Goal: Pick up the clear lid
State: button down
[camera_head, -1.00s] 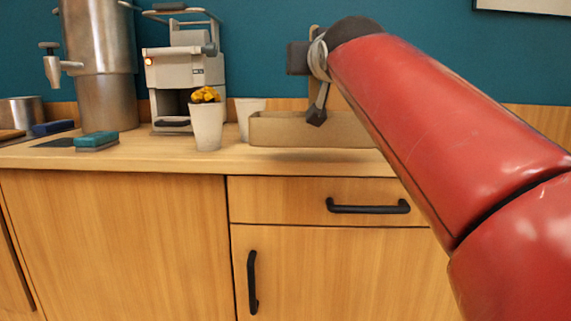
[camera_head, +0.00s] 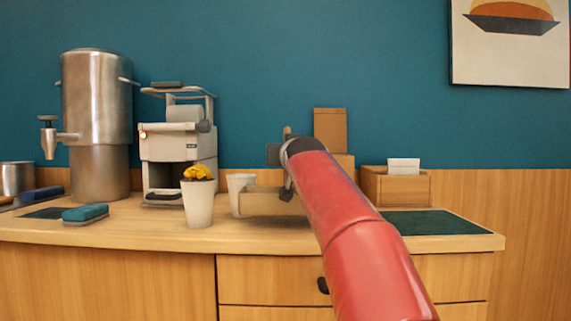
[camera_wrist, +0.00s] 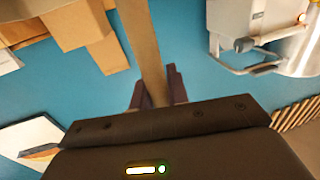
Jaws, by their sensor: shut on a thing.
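I cannot make out a clear lid in either view. My gripper (camera_wrist: 155,88) is shut on a tan strip-like thing (camera_wrist: 142,35) in the wrist view. The strip runs from between the dark fingers to the top edge. I cannot tell what it belongs to. In the head view my gripper (camera_head: 287,188) is over the counter, in front of a low tan tray (camera_head: 265,203), partly hidden by my red arm. I cannot tell whether the tray touches the fingers.
A white cup with yellow flowers (camera_head: 199,209) and another white cup (camera_head: 238,183) stand left of the tray. A coffee machine (camera_head: 180,147), a steel urn (camera_head: 97,100) and a teal sponge (camera_head: 86,213) are farther left. A wooden box (camera_head: 410,186) and dark mat (camera_head: 435,223) are right.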

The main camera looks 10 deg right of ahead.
jog(key=shift+f+b, duration=0.8)
jog(key=shift+f, duration=0.95)
jog(key=shift+f, duration=0.2)
jog(key=c, duration=1.4)
grip_release()
jog(key=shift+o, duration=0.2)
jog(key=shift+r, duration=0.1)
jog(key=shift+r, duration=0.15)
jog(key=s+b, duration=0.2)
jog(key=s, duration=1)
jog(key=shift+a, duration=0.4)
